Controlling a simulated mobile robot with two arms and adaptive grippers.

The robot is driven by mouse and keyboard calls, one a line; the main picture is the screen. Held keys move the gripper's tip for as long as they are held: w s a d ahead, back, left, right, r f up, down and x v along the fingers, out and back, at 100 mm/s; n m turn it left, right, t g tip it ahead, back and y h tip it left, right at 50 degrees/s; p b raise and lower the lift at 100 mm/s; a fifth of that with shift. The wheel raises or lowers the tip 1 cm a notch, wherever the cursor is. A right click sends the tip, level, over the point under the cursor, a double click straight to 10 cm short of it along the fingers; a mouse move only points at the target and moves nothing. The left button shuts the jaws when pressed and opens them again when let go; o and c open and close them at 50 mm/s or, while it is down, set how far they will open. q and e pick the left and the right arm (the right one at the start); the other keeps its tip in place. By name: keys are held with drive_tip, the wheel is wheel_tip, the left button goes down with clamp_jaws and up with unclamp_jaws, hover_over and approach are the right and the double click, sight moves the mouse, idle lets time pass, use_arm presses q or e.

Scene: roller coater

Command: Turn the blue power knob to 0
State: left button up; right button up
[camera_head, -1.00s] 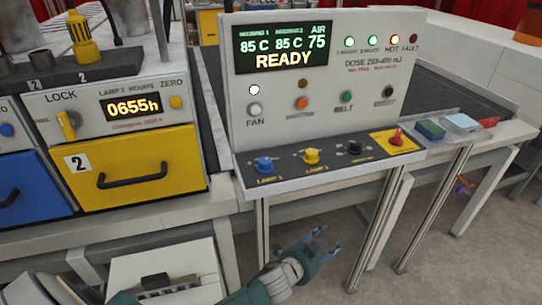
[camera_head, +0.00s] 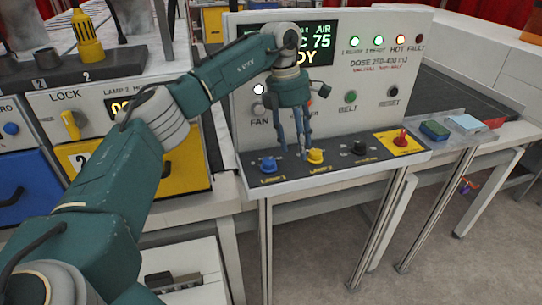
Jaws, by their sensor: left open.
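The blue power knob (camera_head: 268,164) sits at the left end of the dark sloped strip of the control panel, above a label reading LAMP 1. My left gripper (camera_head: 295,152) points down over the strip with its fingers apart and empty. Its fingertips are between the blue knob and the yellow knob (camera_head: 316,157), which is labelled LAMP 2. In this view the gripper looks apart from the blue knob, though depth is hard to judge. The knob's pointer setting is too small to read. My right gripper is not in view.
A black knob (camera_head: 359,148) and a red switch on a yellow plate (camera_head: 411,143) stand farther right on the strip. The upright panel (camera_head: 334,107) with display and buttons rises behind my gripper. A yellow drawer (camera_head: 187,166) is at the left, partly behind my arm.

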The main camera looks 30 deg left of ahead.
use_arm(q)
wheel_tip(320, 180, up, 4)
drive_tip(key=y, duration=0.2)
hover_over(269, 160)
drive_tip(key=shift+n+g, duration=0.3)
wheel_tip(269, 160, down, 9)
drive_tip(key=p, duration=0.2)
drive_tip(key=shift+r+p, duration=0.15)
drive_tip(key=shift+p, duration=0.25)
drive_tip(key=shift+f, duration=0.75)
drive_tip(key=c, duration=1.2)
drive_tip(key=shift+o, duration=0.2)
